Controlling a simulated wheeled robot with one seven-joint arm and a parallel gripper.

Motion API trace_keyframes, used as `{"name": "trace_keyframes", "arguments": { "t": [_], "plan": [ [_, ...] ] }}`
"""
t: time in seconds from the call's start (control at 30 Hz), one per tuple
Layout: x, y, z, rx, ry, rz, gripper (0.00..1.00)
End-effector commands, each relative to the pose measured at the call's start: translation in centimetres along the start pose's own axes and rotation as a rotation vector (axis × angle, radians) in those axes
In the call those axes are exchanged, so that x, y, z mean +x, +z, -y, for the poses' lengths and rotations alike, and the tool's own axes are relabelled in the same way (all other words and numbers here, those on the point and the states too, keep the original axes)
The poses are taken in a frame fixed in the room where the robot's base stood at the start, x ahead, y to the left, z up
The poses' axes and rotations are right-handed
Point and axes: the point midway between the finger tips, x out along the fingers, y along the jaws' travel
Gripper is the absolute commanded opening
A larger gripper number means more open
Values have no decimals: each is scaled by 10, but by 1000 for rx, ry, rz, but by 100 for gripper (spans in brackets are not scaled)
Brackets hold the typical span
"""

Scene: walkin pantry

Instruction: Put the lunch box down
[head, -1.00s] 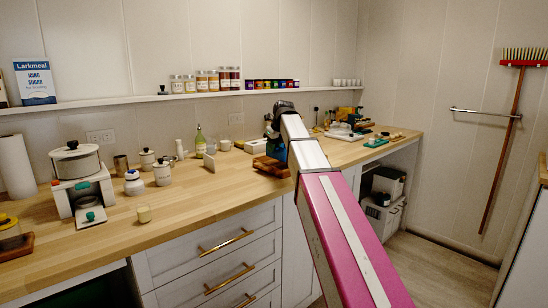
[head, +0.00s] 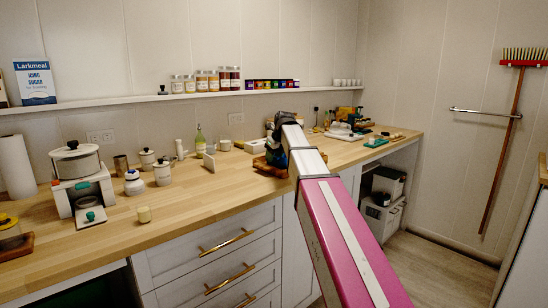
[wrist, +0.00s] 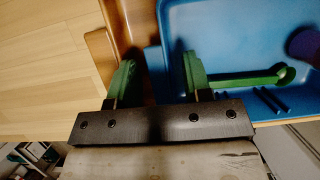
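The blue lunch box (wrist: 225,30) fills the right of the wrist view, with a green bar-like part (wrist: 245,78) and a purple round thing (wrist: 305,45) inside. My gripper (wrist: 158,64) has two green fingers standing apart, on either side of the box's near left wall, with gaps showing beside that wall. The right finger is over the inside of the box. In the head view my wrist hides most of the box and the fingertips; only dark teal bits show at the counter.
A wooden board (wrist: 98,45) lies left of the box, also visible in the head view (head: 266,168). The wooden counter (head: 200,205) is bare in front.

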Motion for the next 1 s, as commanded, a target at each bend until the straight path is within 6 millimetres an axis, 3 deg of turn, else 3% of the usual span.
{"name": "trace_keyframes", "arguments": {
  "t": [0.27, 0.7, 1.0],
  "plan": [
    [-12, 0, 0, 0, -1, 1, 45],
    [-90, 1, 0, 0, -1, 2, 45],
    [-118, 0, 0, 0, 0, 0, 45]
  ]
}}
